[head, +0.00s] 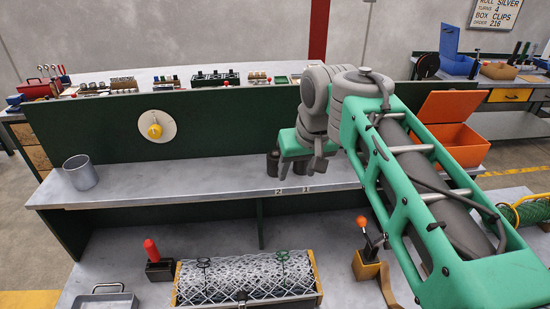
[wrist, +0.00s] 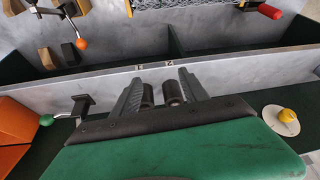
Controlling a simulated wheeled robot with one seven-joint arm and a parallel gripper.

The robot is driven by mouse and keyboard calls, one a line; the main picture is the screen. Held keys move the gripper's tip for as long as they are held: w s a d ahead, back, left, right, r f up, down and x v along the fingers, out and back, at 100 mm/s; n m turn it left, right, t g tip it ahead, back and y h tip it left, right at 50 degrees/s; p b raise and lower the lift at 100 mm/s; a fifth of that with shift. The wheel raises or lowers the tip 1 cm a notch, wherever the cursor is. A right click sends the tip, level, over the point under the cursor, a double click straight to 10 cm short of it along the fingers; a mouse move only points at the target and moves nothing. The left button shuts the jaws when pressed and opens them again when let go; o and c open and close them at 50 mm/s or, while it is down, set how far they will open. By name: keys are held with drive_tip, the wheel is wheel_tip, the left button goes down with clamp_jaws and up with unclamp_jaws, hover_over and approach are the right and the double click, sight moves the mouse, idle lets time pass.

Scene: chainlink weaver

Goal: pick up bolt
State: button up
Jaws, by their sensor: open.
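I cannot make out a bolt for certain in either view. My gripper (head: 300,168) is low over the grey shelf, in front of the dark green back panel. In the wrist view my gripper (wrist: 161,80) has its two ridged fingers apart. Two dark upright cylinders show between them, a left cylinder (wrist: 147,95) and a right cylinder (wrist: 173,93). I cannot tell whether the fingers touch them. In the head view a dark cylinder (head: 273,163) stands on the shelf beside the gripper, and my arm hides part of this area.
The grey shelf (head: 190,183) holds a metal cup (head: 80,172) at left. A yellow knob (head: 155,131) sits on a pale disc on the panel. An orange open bin (head: 455,145) is at right. Below lie wire mesh (head: 245,278) and a red-handled tool (head: 151,250). The shelf's middle left is clear.

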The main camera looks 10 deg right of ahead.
drive_tip(key=n, duration=0.1)
approach(276, 152)
drive_tip(key=x, duration=0.8)
drive_tip(key=shift+w, duration=0.1)
drive_tip(key=shift+r, duration=0.1)
clamp_jaws()
